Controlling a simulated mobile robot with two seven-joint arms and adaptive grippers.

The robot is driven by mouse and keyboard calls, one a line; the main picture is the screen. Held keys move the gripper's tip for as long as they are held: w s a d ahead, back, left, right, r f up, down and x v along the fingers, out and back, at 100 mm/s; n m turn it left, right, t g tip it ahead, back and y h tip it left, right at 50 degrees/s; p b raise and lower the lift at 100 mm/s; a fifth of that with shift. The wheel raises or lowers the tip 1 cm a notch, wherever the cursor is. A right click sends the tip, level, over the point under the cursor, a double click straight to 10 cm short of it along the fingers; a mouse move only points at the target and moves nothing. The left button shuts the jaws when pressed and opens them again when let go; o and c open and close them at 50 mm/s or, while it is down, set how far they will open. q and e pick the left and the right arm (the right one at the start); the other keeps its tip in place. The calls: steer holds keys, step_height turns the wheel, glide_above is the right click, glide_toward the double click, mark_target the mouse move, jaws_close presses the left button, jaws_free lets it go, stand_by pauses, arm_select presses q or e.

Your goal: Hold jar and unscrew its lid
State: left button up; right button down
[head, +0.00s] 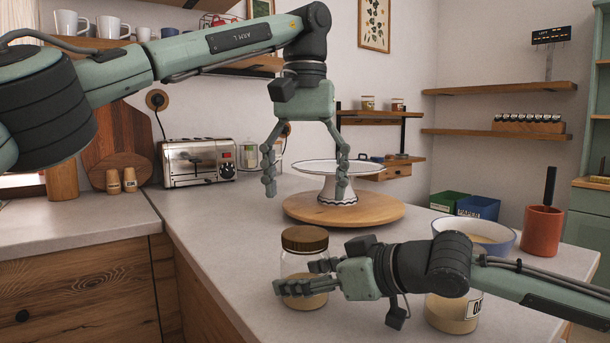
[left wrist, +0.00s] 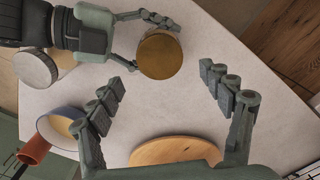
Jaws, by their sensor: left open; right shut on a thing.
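The glass jar (head: 292,264) stands upright on the counter, with a brown-gold lid (head: 305,238) on top and tan contents low inside. My right gripper (head: 301,277) comes in from the right and is shut on the jar's body, below the lid. My left gripper (head: 306,192) is open and empty, pointing down above and behind the jar. In the left wrist view the round lid (left wrist: 160,56) shows from above, just beyond the space between my left fingertips (left wrist: 160,84), with my right fingers (left wrist: 143,38) beside it.
A second jar (head: 452,314), with a partly hidden label, stands behind my right arm. A white cake stand (head: 335,170) sits on a round wooden board (head: 375,212) behind the jar. A blue-rimmed bowl (head: 497,242) and a terracotta pot (head: 541,231) stand at right. Counter left of the jar is clear.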

mark_target(305, 233)
arm_select(q)
steer(key=shift+f, duration=3.15)
